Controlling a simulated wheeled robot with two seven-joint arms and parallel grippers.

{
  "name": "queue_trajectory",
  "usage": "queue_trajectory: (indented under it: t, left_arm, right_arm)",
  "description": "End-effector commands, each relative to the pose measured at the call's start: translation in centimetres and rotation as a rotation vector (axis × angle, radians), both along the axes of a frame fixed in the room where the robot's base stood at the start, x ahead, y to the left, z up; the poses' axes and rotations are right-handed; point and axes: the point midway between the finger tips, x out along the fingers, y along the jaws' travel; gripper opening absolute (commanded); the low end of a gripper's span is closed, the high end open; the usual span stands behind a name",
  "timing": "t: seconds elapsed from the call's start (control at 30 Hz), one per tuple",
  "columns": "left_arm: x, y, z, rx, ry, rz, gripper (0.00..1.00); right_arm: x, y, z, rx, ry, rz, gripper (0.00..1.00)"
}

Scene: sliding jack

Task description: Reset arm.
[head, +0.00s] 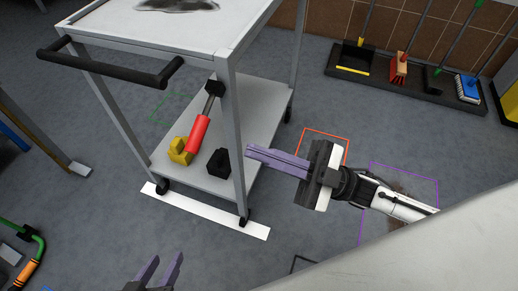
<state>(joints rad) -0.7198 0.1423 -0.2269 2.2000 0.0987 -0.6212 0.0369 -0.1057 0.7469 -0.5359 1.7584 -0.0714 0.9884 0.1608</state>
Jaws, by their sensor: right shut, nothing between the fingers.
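My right gripper (250,152) reaches in from the right on its white and black arm. Its purple fingers are together with nothing between them, and they point left at the cart's near right leg. My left gripper (166,259) shows only partly at the bottom edge, its two fingers apart and empty, over the floor in front of the cart. A red jack-like cylinder (198,132) leans on the lower shelf, with a yellow block (180,150) at its foot and a black piece (215,88) at its upper end. A black block (218,162) sits on the shelf beside it.
The grey cart (231,130) has a black handle (110,66) and stands on casters, with a white strip (205,211) on the floor before it. Brushes (398,70) stand in a rack at the back right. Outlined floor squares lie right of the cart.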

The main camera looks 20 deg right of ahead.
Motion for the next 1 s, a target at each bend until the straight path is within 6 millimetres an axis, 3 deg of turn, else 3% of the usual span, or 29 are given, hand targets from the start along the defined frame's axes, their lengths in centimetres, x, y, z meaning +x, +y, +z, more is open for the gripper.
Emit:
queue_trajectory:
  t: [0.37,0.53,0.67,0.77,0.87,1.0]
  left_arm:
    - [-0.1,-0.1,-0.1,-0.001,0.003,-0.001,0.37]
    - [-0.1,-0.1,0.0,-0.002,0.002,-0.001,0.37]
    - [-0.1,-0.1,0.0,0.000,0.002,-0.001,0.37]
    - [0.0,0.0,0.0,0.000,0.001,-0.001,0.37]
    - [0.0,0.0,0.0,0.000,0.001,-0.001,0.37]
    - [0.0,0.0,0.0,0.000,0.001,-0.001,0.37]
  right_arm:
    - [0.2,0.2,-0.1,0.002,0.010,-0.010,0.00]
    - [1.9,1.4,-1.8,0.008,0.157,-0.145,0.00]
    - [3.7,1.7,-5.4,-0.004,0.405,-0.333,0.00]
    - [3.9,1.2,-9.2,-0.031,0.630,-0.467,0.00]
    - [2.9,0.3,-13.0,-0.067,0.844,-0.571,0.00]
    - [-0.1,-0.7,-17.4,-0.119,1.107,-0.664,0.00]
